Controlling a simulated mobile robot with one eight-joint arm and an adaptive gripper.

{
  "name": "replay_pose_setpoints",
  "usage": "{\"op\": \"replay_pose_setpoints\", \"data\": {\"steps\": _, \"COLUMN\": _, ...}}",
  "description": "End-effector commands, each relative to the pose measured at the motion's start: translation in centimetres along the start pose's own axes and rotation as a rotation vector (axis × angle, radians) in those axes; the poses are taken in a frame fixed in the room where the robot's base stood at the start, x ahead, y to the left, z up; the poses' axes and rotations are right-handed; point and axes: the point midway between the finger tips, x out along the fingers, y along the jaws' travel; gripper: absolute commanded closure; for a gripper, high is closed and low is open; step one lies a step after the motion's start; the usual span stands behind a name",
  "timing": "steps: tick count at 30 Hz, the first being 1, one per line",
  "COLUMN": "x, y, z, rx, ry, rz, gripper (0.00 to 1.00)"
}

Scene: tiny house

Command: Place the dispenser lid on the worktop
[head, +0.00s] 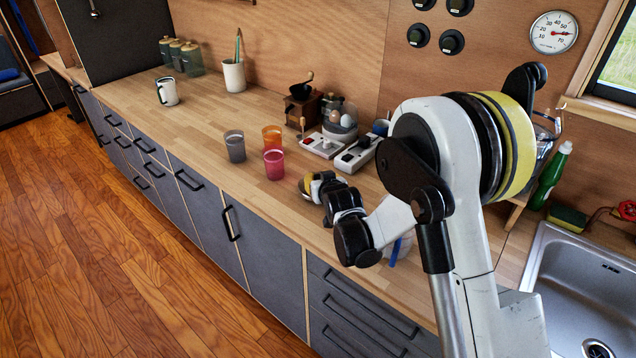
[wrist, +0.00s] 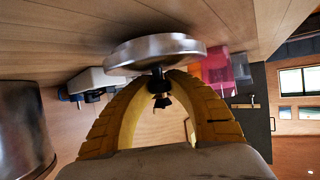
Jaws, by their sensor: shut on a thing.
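The dispenser lid (wrist: 155,52) is a shiny metal disc with a dark knob. In the wrist view the worktop (wrist: 60,40) is at the top, and the lid lies close along it; I cannot tell for sure whether they touch. My gripper (wrist: 160,84) has its yellow fingers closed around the lid's knob. In the head view my gripper (head: 317,186) is low over the worktop (head: 200,122), with only a sliver of the lid (head: 305,188) showing beside it.
Pink (head: 274,165), orange (head: 272,138) and grey (head: 235,147) cups stand left of my gripper. White devices (head: 321,145) and a coffee grinder (head: 301,107) stand behind. A metal cylinder (wrist: 22,125) is close in the wrist view. The sink (head: 590,290) is right; the worktop's far left has free room.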

Motion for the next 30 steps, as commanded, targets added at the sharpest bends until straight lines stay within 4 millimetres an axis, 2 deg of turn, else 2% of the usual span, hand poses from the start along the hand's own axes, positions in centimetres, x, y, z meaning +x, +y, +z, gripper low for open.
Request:
{"op": "replay_pose_setpoints", "data": {"steps": 1, "x": 0.3, "y": 0.0, "z": 0.7, "rx": 0.000, "ry": 0.000, "rz": 0.000, "gripper": 1.00}}
{"op": "replay_pose_setpoints", "data": {"steps": 12, "x": 0.4, "y": 0.0, "z": 1.0, "rx": 0.000, "ry": 0.000, "rz": 0.000, "gripper": 1.00}}
{"op": "replay_pose_setpoints", "data": {"steps": 13, "x": 0.4, "y": 0.0, "z": 0.9, "rx": 0.000, "ry": 0.000, "rz": 0.000, "gripper": 0.75}}
{"op": "replay_pose_setpoints", "data": {"steps": 15, "x": 0.3, "y": 0.0, "z": 0.8, "rx": 0.000, "ry": 0.000, "rz": 0.000, "gripper": 0.61}}
{"op": "replay_pose_setpoints", "data": {"steps": 26, "x": 0.1, "y": 0.0, "z": 0.4, "rx": 0.000, "ry": 0.000, "rz": 0.000, "gripper": 0.61}}
{"op": "replay_pose_setpoints", "data": {"steps": 30, "x": -1.9, "y": 0.0, "z": 0.4, "rx": 0.000, "ry": 0.000, "rz": 0.000, "gripper": 0.61}}
